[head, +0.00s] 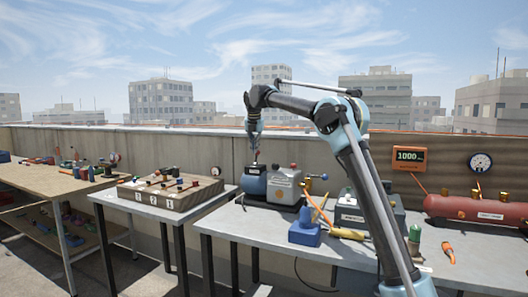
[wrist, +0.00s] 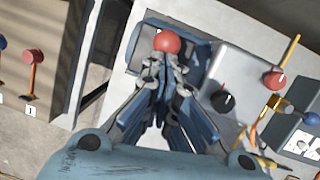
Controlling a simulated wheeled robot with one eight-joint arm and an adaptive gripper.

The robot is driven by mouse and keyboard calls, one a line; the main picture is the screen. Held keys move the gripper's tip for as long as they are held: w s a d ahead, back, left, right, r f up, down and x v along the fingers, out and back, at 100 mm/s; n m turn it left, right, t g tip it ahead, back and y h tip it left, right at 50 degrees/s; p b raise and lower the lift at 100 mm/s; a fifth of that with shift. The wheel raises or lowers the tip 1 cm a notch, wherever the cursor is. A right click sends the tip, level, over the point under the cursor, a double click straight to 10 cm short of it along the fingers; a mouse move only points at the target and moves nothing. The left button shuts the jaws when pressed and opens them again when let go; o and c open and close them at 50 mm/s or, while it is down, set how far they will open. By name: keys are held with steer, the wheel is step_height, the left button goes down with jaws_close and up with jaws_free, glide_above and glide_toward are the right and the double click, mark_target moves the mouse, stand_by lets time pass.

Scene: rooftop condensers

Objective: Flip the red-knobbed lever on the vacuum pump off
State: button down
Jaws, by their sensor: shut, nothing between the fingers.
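The vacuum pump has a blue rounded body (head: 254,181) beside a grey box (head: 285,187) on the middle table. In the wrist view, a red ball knob (wrist: 167,41) stands at the blue body (wrist: 208,50), just beyond my fingertips. My gripper (wrist: 165,68) is shut and empty, close behind that knob. I cannot tell whether they touch. The lever's shaft is hidden behind the fingers, so its tilt is unclear. In the head view, my gripper (head: 254,158) points down just above the blue body.
The grey box top carries a black dial (wrist: 222,100) and another red knob (wrist: 275,80). A blue-knobbed lever (head: 323,177) sticks out to the right. A wooden valve panel (head: 168,197) stands left. A red tank (head: 475,210) stands right, and the parapet wall runs behind.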

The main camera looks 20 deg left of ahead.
steer(key=shift+w+d, duration=0.15)
steer(key=shift+w, duration=0.3)
steer(key=shift+d, duration=0.1)
stand_by(0.4)
steer(key=s+a+v, duration=0.1)
steer(key=s+v, duration=0.1)
steer(key=v, duration=1)
steer(key=shift+s+d, duration=0.4)
steer(key=shift+d, duration=0.05)
